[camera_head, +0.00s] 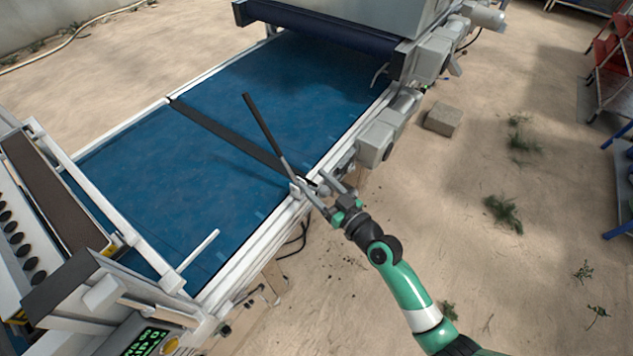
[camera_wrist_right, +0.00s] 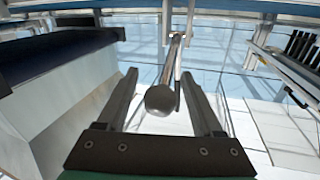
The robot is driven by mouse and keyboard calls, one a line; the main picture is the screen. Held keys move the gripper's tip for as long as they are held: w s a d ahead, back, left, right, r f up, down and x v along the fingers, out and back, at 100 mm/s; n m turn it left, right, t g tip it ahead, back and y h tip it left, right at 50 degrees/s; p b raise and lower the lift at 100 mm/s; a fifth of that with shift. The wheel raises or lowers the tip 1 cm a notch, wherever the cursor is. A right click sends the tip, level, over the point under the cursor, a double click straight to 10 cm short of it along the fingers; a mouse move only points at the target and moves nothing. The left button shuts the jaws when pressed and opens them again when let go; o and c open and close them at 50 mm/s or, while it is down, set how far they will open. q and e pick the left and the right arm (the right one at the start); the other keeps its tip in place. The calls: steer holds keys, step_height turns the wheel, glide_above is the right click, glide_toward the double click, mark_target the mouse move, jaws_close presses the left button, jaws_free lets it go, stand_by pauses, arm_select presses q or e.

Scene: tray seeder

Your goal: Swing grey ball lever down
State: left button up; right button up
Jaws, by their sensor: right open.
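The grey ball lever shows in the right wrist view as a round grey ball (camera_wrist_right: 160,100) on a metal rod (camera_wrist_right: 170,62) that runs up and away from it. My right gripper (camera_head: 316,185) is at the near edge of the blue belt in the head view. Its jaws are open, and in the wrist view one finger stands on each side of the ball, with visible gaps. In the head view the ball is small and sits between the fingers. My left gripper is in neither view.
The blue conveyor belt (camera_head: 200,148) lies beyond the gripper, with a dark bar (camera_head: 225,135) across it. Grey motor boxes (camera_head: 375,142) line the frame to the right of the gripper. A concrete block (camera_head: 443,119) lies on open sandy ground.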

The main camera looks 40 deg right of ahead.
jaws_close()
stand_by(0.3)
stand_by(1.1)
